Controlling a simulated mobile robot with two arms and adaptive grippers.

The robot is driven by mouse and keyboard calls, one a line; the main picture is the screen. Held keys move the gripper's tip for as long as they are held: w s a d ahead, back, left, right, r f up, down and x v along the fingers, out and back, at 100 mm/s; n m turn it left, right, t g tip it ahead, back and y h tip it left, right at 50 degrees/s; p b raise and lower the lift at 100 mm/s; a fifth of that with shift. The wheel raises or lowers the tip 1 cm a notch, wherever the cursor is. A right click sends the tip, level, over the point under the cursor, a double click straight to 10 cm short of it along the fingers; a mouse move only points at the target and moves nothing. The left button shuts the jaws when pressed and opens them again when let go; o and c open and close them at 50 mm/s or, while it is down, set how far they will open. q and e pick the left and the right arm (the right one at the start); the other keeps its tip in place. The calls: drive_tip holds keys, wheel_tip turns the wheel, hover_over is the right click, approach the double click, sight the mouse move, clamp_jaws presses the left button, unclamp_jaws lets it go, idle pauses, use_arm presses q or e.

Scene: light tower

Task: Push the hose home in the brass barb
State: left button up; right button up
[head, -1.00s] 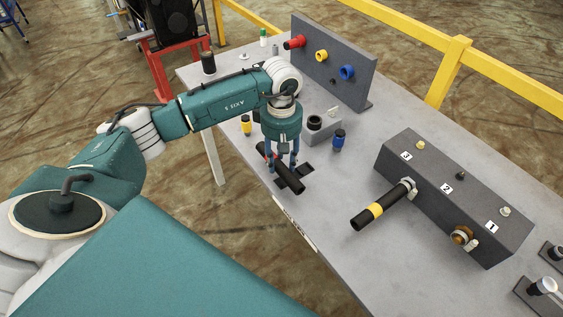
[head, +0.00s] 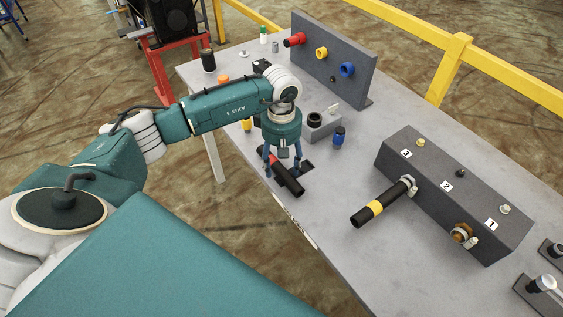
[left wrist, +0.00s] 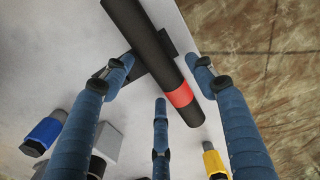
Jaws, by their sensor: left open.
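A black hose with a red band (head: 290,183) lies across a dark rest on the near side of the table. In the left wrist view the hose (left wrist: 152,42) runs diagonally between my fingers. My left gripper (head: 283,170) is open, pointing down over this hose, with fingers on either side; contact cannot be told. The brass barb (head: 461,233) sticks out of the dark block (head: 470,205) near label 1, with a pale clamp beside it; no hose is on it. My right gripper is not in view.
An upright panel (head: 335,65) carries coloured fittings. Bare table lies between rest and block.

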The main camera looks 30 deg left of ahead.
sight(280, 164)
use_arm(q)
drive_tip(key=shift+r+p, duration=0.15)
drive_tip(key=shift+p, duration=0.2)
drive_tip(key=r+b, duration=0.3)
drive_tip(key=shift+a+r, duration=0.35)
drive_tip(key=shift+r, duration=0.05)
wheel_tip(280, 164, up, 7)
drive_tip(key=b, duration=0.1)
drive_tip(key=shift+s, duration=0.15)
drive_tip(key=shift+a+f, duration=0.1)
drive_tip(key=shift+f, duration=0.05)
